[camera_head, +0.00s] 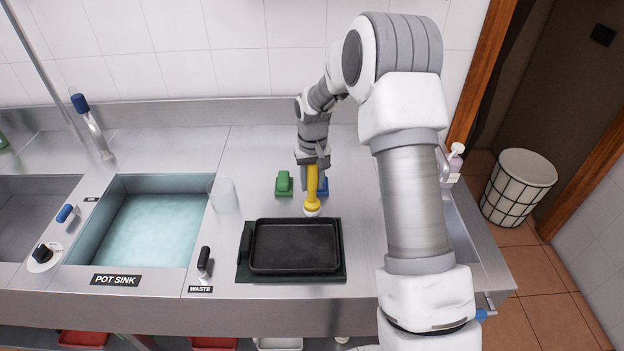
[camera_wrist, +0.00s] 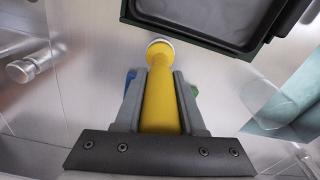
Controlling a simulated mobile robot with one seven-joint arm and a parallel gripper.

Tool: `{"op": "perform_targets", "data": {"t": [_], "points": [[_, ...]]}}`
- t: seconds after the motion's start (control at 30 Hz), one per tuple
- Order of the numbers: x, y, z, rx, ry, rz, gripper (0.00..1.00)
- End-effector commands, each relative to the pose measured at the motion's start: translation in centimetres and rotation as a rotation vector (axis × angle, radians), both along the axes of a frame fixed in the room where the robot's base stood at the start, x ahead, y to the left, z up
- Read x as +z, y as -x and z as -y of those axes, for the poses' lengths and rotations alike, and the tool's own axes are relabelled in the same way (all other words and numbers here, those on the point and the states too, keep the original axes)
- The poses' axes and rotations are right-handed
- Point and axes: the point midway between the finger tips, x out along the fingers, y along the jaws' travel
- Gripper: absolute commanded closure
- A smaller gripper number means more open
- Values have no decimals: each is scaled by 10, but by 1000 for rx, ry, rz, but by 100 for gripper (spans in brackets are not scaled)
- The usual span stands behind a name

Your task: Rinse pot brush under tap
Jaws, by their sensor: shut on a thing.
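The pot brush (camera_head: 312,188) is yellow with a whitish round end. My gripper (camera_head: 314,168) is shut on its yellow handle and holds it pointing down, above the steel counter just behind the black tray. In the wrist view the brush (camera_wrist: 160,100) lies between my two grey fingers, whitish end away from me. Whether that end touches the counter I cannot tell. The tap (camera_head: 92,128), with a blue top, stands behind the pot sink (camera_head: 150,230) at the left. The sink holds pale blue-green water. No stream shows from the tap.
A black tray (camera_head: 295,246) lies on a dark green mat at the counter front. A green block-like item (camera_head: 284,183) and a partly hidden blue one (camera_head: 322,187) stand behind it. A clear cup (camera_head: 223,194) stands between sink and tray. A waste lever (camera_head: 204,260) rises nearby.

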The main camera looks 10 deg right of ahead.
Motion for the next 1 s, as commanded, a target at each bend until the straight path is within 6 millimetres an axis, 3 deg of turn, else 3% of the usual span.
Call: {"op": "perform_targets", "data": {"t": [0.33,0.37,0.53,0.83,1.0], "points": [[-5,0,0,0,1,2,100],[-5,0,0,0,1,1,59],[-3,0,0,0,1,1,31],[-2,0,0,0,1,2,31],[14,-1,0,0,1,5,31]]}}
